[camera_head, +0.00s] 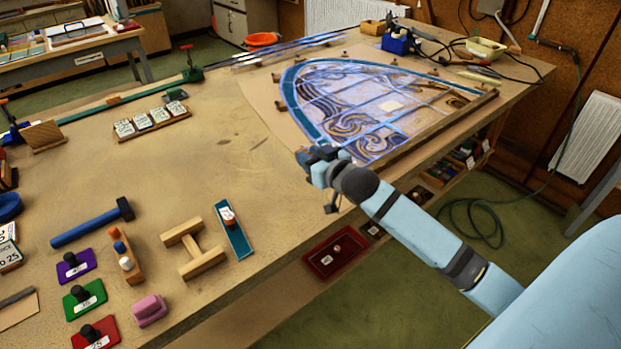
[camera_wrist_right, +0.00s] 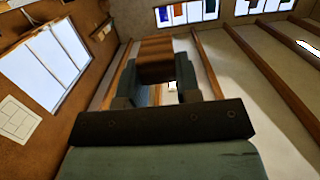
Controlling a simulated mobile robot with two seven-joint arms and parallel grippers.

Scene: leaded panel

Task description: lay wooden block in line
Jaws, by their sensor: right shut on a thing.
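My right gripper (camera_head: 312,163) is over the right part of the workbench, by the lower left corner of the leaded panel (camera_head: 350,98). In the right wrist view the gripper (camera_wrist_right: 155,92) is shut on a brown striped wooden block (camera_wrist_right: 156,52), held between its two dark fingers. In the head view I cannot make out this held block; the gripper and arm hide it. Another wooden block (camera_head: 43,135) stands at the left edge of the bench. My left gripper is not in view.
On the workbench (camera_head: 215,150) are a blue hammer (camera_head: 92,224), a wooden H-shaped piece (camera_head: 192,249), a teal strip (camera_head: 233,232), several coloured plates with black knobs, a pink block (camera_head: 149,309) and a rack of white labelled tiles (camera_head: 150,122). The bench middle is clear.

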